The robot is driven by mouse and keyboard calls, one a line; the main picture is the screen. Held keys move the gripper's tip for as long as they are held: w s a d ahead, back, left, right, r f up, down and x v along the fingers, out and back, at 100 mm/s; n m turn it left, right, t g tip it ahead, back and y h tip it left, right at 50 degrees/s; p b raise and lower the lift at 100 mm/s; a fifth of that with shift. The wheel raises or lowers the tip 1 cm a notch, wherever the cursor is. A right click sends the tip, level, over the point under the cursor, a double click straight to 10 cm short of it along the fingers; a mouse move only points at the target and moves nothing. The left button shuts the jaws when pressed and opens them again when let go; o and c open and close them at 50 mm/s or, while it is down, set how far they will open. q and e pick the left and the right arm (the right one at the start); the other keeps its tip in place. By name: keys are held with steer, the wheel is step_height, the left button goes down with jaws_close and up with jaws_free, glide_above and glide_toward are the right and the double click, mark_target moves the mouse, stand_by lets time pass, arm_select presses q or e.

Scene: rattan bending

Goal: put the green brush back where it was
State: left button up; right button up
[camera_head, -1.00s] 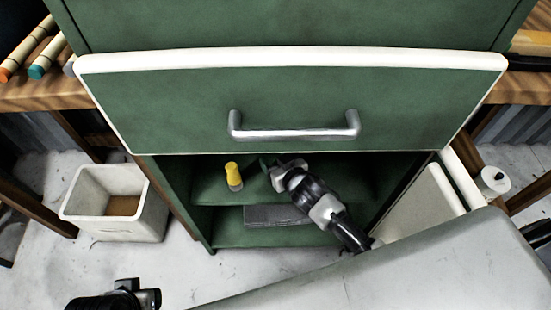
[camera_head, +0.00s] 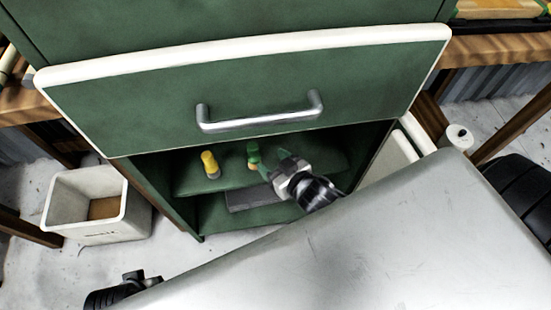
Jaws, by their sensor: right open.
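The green brush (camera_head: 253,153) stands about upright on the upper shelf inside the open green cabinet, with a tan part low on it. My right gripper (camera_head: 271,164) reaches into the cabinet from the lower right. It is open, with its fingertips just right of the green brush. From this angle I cannot tell whether they touch it. A yellow brush or similar piece (camera_head: 209,164) stands on the same shelf to the left. My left gripper (camera_head: 132,278) shows only partly at the lower left, well away from the cabinet; its jaws cannot be made out.
A green drawer front (camera_head: 240,85) with a metal handle (camera_head: 260,118) overhangs the shelf. A grey flat item (camera_head: 252,198) lies on the lower shelf. A white bin (camera_head: 85,230) stands left on the floor. A white roll (camera_head: 459,137) is at the right.

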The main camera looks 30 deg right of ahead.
steer(key=s+d+f+g+h, duration=0.1)
steer(key=s+g, duration=0.4)
steer(key=s, duration=0.2)
steer(key=s+d+f+g+h, duration=0.2)
steer(key=s+g, duration=0.4)
steer(key=s, duration=0.2)
steer(key=shift+f+m, duration=0.25)
steer(key=shift+m, duration=0.05)
steer(key=shift+f, duration=0.1)
